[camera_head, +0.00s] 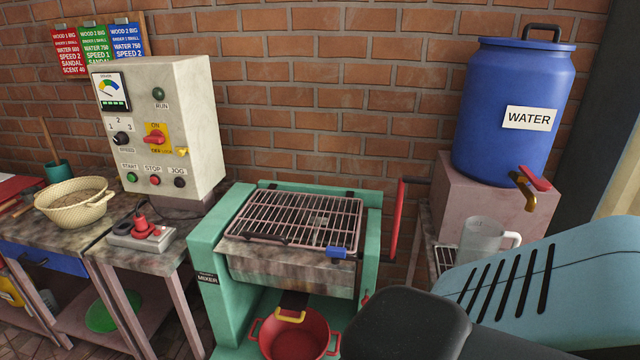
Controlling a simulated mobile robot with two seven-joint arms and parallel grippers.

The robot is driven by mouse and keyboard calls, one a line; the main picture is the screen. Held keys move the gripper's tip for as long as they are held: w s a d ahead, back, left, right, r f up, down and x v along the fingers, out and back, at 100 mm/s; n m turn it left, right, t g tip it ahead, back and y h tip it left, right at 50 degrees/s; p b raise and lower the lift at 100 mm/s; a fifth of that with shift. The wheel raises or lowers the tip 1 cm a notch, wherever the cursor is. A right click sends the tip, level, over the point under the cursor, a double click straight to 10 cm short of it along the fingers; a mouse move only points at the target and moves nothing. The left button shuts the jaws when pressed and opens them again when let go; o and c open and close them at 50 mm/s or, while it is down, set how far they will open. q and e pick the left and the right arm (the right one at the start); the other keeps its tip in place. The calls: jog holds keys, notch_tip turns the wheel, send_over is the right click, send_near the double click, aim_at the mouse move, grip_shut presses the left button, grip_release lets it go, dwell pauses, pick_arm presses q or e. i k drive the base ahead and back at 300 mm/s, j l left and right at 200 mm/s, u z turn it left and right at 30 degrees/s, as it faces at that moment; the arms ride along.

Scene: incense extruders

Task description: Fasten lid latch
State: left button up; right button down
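The mixer (208,280) is a green frame around a worn metal trough (290,268). A wire grid lid (295,215) lies down over the trough, with a dark handle along its front left edge. A small blue latch (343,253) sits at the lid's front right corner, by the trough's rim. I cannot tell whether it is engaged. A rounded black part at the bottom right looks like my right arm and stands in front of the mixer's lower right side. Neither gripper's fingers show.
A red crank (394,220) stands right of the lid. A red pot (296,340) sits below the trough. A slotted pale-blue housing (590,275) fills the lower right. A blue water barrel (512,110), a clear jug (480,243) and a control box (195,125) stand farther back.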

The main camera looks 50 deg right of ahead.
aim_at(336, 253)
jog(key=z, duration=1.75)
